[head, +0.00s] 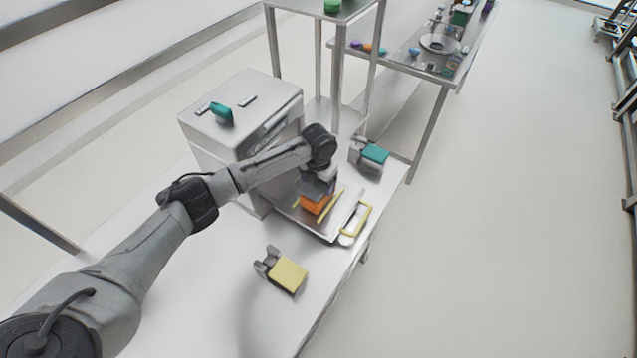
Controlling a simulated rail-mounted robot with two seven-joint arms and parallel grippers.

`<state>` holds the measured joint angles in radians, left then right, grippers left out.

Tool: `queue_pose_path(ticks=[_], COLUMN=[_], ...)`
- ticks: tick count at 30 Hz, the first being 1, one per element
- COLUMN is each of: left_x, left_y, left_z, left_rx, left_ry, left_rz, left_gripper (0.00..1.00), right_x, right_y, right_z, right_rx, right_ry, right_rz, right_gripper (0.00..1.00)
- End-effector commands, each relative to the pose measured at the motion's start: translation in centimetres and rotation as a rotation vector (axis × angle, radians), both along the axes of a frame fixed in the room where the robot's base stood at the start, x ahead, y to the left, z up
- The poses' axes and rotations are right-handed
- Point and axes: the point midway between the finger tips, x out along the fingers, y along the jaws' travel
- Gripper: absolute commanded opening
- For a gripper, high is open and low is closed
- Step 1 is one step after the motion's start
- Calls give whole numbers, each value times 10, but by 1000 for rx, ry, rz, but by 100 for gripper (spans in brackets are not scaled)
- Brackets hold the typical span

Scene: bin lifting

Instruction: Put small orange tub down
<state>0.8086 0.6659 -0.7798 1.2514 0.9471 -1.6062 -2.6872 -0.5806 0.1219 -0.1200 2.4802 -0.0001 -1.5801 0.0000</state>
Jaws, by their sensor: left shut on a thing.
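The small orange tub (314,205) is in the middle of the head view, low over or on a metal tray (343,216) with yellow strips. My left gripper (317,190) is above the tub and shut on it, pointing down. The gripper hides the upper part of the tub. I cannot tell whether the tub touches the tray. My right gripper is not in view.
A white box-shaped machine (215,140) stands behind and left of the tray. A yellow-topped block (288,275) and a teal-topped block (375,153) stand on the white table (205,290). A yellow handle (362,218) is at the tray's right. Metal shelving stands beyond.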

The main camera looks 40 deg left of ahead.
Motion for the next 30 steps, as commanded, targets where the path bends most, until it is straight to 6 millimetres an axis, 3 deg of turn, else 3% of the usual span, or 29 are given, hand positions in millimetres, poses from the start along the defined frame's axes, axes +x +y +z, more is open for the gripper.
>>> queue_pose_path(ticks=[12,13,20,30], left_x=[1,0,0,1], left_y=[0,0,0,0], left_z=[-5,-5,-5,3], left_rx=[-1,-1,0,0], left_ry=[-2,-1,-1,-3], left_rz=[0,0,0,-1], left_gripper=[24,78,100,100], right_x=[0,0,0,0], right_y=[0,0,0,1], right_z=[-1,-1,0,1], right_rx=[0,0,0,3], right_ry=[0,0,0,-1], right_rz=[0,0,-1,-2], right_gripper=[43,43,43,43])
